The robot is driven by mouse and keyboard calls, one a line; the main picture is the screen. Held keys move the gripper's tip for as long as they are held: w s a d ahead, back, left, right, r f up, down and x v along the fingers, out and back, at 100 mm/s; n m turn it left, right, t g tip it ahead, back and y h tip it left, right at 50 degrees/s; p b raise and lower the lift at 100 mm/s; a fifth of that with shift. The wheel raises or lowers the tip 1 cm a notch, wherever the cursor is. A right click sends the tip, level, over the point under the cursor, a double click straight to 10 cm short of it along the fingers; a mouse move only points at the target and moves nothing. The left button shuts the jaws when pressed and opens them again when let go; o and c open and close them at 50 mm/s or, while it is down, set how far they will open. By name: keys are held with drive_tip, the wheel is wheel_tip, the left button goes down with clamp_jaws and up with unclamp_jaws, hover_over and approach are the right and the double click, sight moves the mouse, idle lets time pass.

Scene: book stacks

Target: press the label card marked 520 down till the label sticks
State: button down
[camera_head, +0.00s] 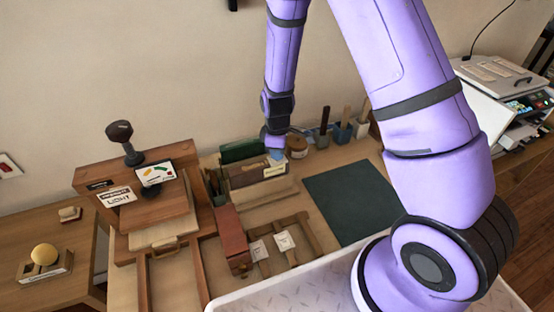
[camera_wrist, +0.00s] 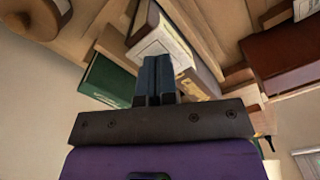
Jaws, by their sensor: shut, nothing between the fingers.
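My gripper (camera_head: 276,152) points down over a small row of books at the back of the bench, its fingers together. In the wrist view the shut blue fingers (camera_wrist: 154,62) overlap a pale label card (camera_wrist: 168,34) on a brown book. They look close to it or touching; I cannot tell which. A cream label (camera_head: 274,171) shows on the brown book (camera_head: 247,175) in the head view. The number 520 is too small to read on any card. A green book (camera_wrist: 107,78) stands beside the brown one.
A wooden press (camera_head: 140,205) with a black knob stands at left. A red-brown book (camera_head: 231,238) and two pale cards (camera_head: 284,240) on wooden frames lie in front. A dark green mat (camera_head: 350,200) lies clear to the right. Tool pots (camera_head: 342,132) stand behind.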

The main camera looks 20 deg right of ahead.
drive_tip(key=shift+f, duration=0.3)
idle(1.1)
drive_tip(key=shift+r, duration=3.5)
drive_tip(key=shift+r, duration=0.35)
drive_tip(key=s+d+r+m+t, duration=0.1)
drive_tip(key=s+r+m, duration=0.15)
drive_tip(key=r, duration=0.45)
drive_tip(key=s+d+r+m+t, duration=0.1)
drive_tip(key=s+r, duration=0.2)
drive_tip(key=r, duration=0.4)
drive_tip(key=s+d+r+m, duration=0.2)
drive_tip(key=s+r, duration=0.1)
drive_tip(key=r, duration=0.4)
drive_tip(key=s+d+r+m+t, duration=0.1)
drive_tip(key=s+r+m, duration=0.2)
drive_tip(key=s+r, duration=0.2)
drive_tip(key=s+d+r+m+t, duration=0.2)
drive_tip(key=s+r, duration=0.4)
drive_tip(key=s, duration=0.6)
drive_tip(key=shift+s+m, duration=0.3)
drive_tip(key=shift+m, duration=0.45)
